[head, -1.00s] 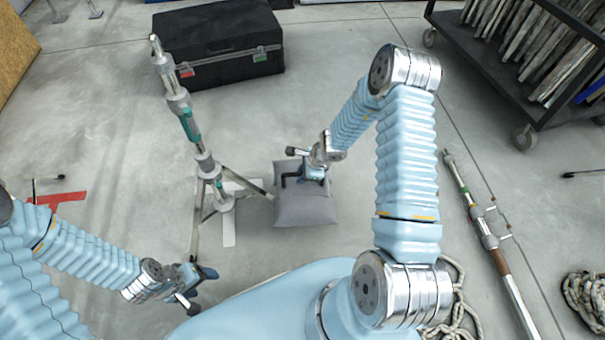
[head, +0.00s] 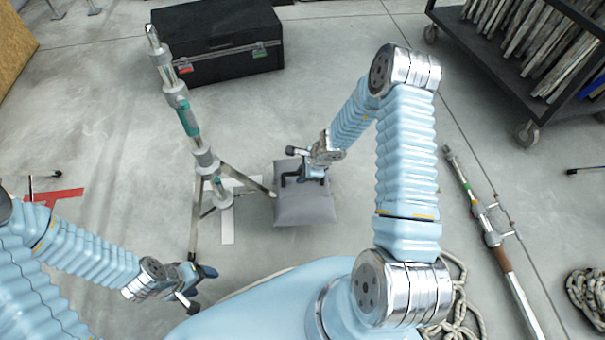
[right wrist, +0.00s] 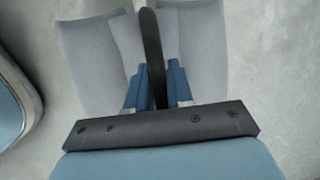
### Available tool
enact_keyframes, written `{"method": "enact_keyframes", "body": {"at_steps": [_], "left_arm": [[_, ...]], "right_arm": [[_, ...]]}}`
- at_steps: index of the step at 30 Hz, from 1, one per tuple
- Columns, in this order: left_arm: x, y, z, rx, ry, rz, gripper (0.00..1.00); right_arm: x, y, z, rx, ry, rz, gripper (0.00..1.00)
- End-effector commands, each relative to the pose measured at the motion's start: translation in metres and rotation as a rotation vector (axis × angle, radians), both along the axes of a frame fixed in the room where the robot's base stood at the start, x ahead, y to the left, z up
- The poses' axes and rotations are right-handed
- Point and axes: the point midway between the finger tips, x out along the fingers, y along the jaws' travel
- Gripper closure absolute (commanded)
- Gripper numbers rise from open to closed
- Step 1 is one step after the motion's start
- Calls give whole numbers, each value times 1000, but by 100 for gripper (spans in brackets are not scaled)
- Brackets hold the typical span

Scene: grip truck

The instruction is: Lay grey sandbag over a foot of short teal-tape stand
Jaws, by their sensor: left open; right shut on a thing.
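The grey sandbag (head: 304,208) hangs from my right gripper (head: 307,171), which is shut on its black strap. In the right wrist view the strap (right wrist: 152,45) stands between the blue fingers, with grey pouches (right wrist: 92,65) to either side. The short teal-tape stand (head: 188,118) is left of the bag, its column leaning left in the picture. One stand foot (head: 248,182) runs right to the bag's left edge; whether its tip is under the bag is hidden. I cannot tell if the bag touches the floor. My left gripper (head: 200,287) is open and empty, near the stand's front foot.
White tape (head: 228,222) marks the floor by the stand. A black case (head: 215,45) lies behind. A loaded cart (head: 520,105) stands at back right. A long pole (head: 490,235) and coiled rope (head: 587,297) lie right. Red tape (head: 55,197) is at left.

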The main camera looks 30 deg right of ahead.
Motion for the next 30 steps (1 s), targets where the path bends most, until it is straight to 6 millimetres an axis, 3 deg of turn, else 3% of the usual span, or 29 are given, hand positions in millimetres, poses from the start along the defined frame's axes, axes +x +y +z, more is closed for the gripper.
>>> {"method": "enact_keyframes", "body": {"at_steps": [30], "left_arm": [[-1, -2, -22, -6, 4, -4, 30]], "right_arm": [[3, 1, -18, 2, -7, 2, 100]]}}
